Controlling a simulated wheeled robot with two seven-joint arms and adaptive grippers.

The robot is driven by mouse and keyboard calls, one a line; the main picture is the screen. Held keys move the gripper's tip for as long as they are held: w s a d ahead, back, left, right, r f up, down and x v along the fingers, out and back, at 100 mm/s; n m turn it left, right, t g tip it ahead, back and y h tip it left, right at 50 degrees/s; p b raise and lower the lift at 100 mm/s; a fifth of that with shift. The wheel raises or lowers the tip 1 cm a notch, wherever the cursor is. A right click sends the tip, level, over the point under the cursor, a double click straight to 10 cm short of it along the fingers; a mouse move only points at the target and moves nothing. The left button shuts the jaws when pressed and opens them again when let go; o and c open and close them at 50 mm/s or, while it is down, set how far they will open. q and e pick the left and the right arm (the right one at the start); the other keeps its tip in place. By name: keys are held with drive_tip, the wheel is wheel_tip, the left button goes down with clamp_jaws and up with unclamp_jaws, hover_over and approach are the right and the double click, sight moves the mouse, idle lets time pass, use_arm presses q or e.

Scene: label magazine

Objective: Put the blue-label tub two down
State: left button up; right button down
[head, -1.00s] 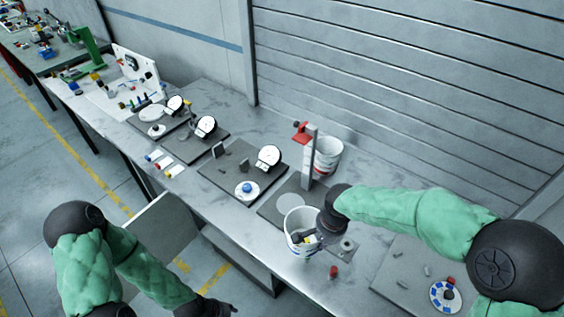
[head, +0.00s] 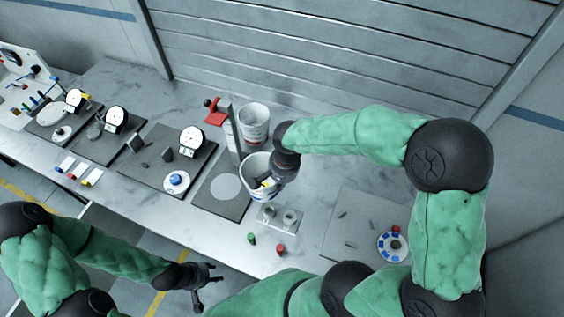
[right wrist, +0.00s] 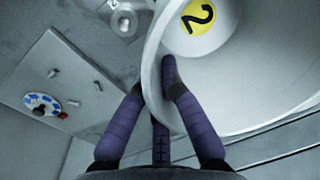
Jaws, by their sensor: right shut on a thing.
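A white tub (head: 254,187) is at my right gripper (head: 268,183), which is shut on its wall. In the right wrist view the tub (right wrist: 250,92) fills the upper right, with a yellow disc marked "2" (right wrist: 198,16) inside it. My left gripper (head: 205,285) is open and empty in front of the bench.
A dark plate with a grey disc (head: 227,187) lies left of the held tub. A metal two-post fixture (head: 279,217), a green cylinder (head: 251,238) and a red cylinder (head: 281,249) are in front. Dial devices (head: 192,141) stand left; a blue-marked wheel (head: 392,246) lies right.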

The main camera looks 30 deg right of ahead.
drive_tip(key=shift+w+d+f+p, duration=0.15)
drive_tip(key=shift+w+d+f, duration=0.65)
drive_tip(key=shift+d+f, duration=1.35)
drive_tip(key=shift+w+d+f+p, duration=0.1)
drive_tip(key=shift+w+d+f, duration=0.75)
drive_tip(key=shift+d+f, duration=1.3)
drive_tip(key=shift+w+d+f+p, duration=0.15)
drive_tip(key=shift+w+d+f, duration=0.65)
drive_tip(key=shift+d+f, duration=1.3)
drive_tip(key=shift+f, duration=0.1)
drive_tip(key=shift+f, duration=0.15)
drive_tip(key=c, duration=1.4)
unclamp_jaws()
